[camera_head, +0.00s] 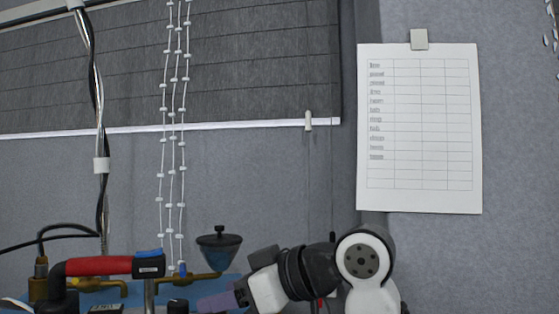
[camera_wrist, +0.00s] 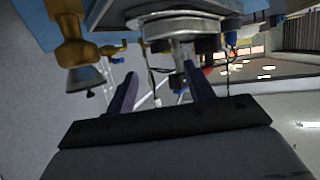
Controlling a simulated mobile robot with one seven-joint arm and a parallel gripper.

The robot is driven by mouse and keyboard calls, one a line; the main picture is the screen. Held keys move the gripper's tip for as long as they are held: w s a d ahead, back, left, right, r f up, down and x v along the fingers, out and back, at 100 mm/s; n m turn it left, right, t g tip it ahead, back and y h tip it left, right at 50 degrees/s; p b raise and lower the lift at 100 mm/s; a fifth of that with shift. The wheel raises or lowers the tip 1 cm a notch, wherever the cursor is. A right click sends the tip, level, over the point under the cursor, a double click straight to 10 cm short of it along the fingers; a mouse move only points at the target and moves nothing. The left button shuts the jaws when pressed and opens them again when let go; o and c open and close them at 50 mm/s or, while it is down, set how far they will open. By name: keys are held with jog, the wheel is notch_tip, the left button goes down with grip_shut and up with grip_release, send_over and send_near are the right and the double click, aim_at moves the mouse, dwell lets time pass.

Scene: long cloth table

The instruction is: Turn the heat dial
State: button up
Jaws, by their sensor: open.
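No part is clearly readable as the heat dial. A blue machine (camera_head: 232,284) with brass fittings stands at the bottom left of the head view; most of it is cut off by the frame. A small dark knob-like part (camera_head: 178,305) shows at its bottom edge. My gripper (camera_head: 212,303) is beside the machine at the bottom, with a purplish finger pointing left. In the wrist view my gripper (camera_wrist: 163,84) is open, its two dark fingers apart. A round silver part (camera_wrist: 180,28) and a dark part with a blue end (camera_wrist: 178,84) are beyond the fingers. Contact cannot be told.
A red handle (camera_head: 100,266) and a dark-lidded funnel (camera_head: 219,254) stand out from the machine. A brass fitting (camera_wrist: 74,42) shows in the wrist view. Beaded cords (camera_head: 173,150) hang behind. A paper chart (camera_head: 419,190) hangs on the grey wall.

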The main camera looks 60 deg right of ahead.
jog(key=r+v, duration=0.1)
jog(key=v, duration=0.5)
jog(key=w+d+r+m+t+h+p, duration=0.1)
jog(key=d+r+t+h, duration=0.1)
jog(key=r, duration=0.5)
jog(key=w+d+r+m+t+h+p, duration=0.1)
jog(key=d+r+m+t+h, duration=0.1)
jog(key=d+r+h, duration=0.2)
jog(key=w+d+r+m+t+h+p, duration=0.1)
jog(key=d+r+m+t+h, duration=0.1)
jog(key=r+h, duration=0.5)
jog(key=shift+d+r, duration=0.55)
jog(key=shift+r, duration=1.2)
jog(key=shift+w, duration=0.2)
